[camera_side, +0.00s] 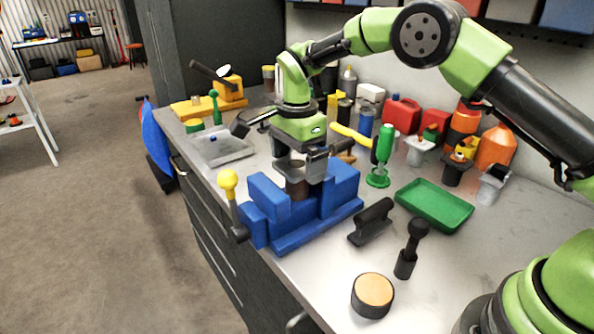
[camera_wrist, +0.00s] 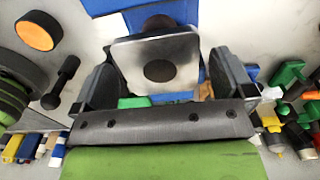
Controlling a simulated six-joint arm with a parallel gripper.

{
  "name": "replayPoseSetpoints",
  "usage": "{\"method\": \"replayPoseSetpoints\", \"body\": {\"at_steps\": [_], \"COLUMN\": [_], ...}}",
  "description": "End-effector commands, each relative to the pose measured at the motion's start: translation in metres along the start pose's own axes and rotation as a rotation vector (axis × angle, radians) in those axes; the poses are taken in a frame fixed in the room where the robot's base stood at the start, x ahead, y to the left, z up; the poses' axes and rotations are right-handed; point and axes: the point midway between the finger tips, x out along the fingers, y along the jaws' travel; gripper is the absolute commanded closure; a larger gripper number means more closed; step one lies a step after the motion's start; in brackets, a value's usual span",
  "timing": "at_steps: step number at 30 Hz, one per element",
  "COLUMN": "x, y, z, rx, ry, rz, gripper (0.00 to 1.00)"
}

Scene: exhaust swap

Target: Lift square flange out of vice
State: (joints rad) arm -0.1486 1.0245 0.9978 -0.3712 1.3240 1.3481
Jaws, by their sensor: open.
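The square flange (camera_wrist: 158,62) shows in the wrist view as a grey metal square plate with a dark round hole, lying between my finger pads. In the side view the flange (camera_side: 294,170) is a small grey block with a brown part beneath it, sitting in the blue vice (camera_side: 287,243). The vice (camera_wrist: 220,12) also shows behind the flange in the wrist view. My gripper (camera_side: 299,160) is over the vice, pointing down. In the wrist view my gripper (camera_wrist: 166,85) is open, its dark pads on either side of the flange, with a visible gap at the right.
A green tray (camera_side: 434,205), a black-handled tool (camera_side: 371,222), a black plunger-like tool (camera_side: 411,248) and a round tan-topped puck (camera_side: 373,295) stand right of the vice. A grey tray (camera_side: 224,148) lies behind it. The vice's yellow-knobbed handle (camera_side: 229,183) rises at the bench edge.

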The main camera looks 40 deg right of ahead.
Motion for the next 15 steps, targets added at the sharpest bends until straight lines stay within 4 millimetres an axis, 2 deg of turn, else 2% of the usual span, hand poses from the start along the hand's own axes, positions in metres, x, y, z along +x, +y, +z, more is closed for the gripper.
{"method": "replayPoseSetpoints", "body": {"at_steps": [1,6,15], "x": [0.009,0.029,0.037], "y": [0.001,0.000,0.000], "z": [0.000,0.000,0.000], "rx": [0.001,0.000,0.000], "ry": [0.000,-0.001,-0.001], "rz": [0.004,0.002,-0.002], "gripper": [0.00,0.00,0.00]}}
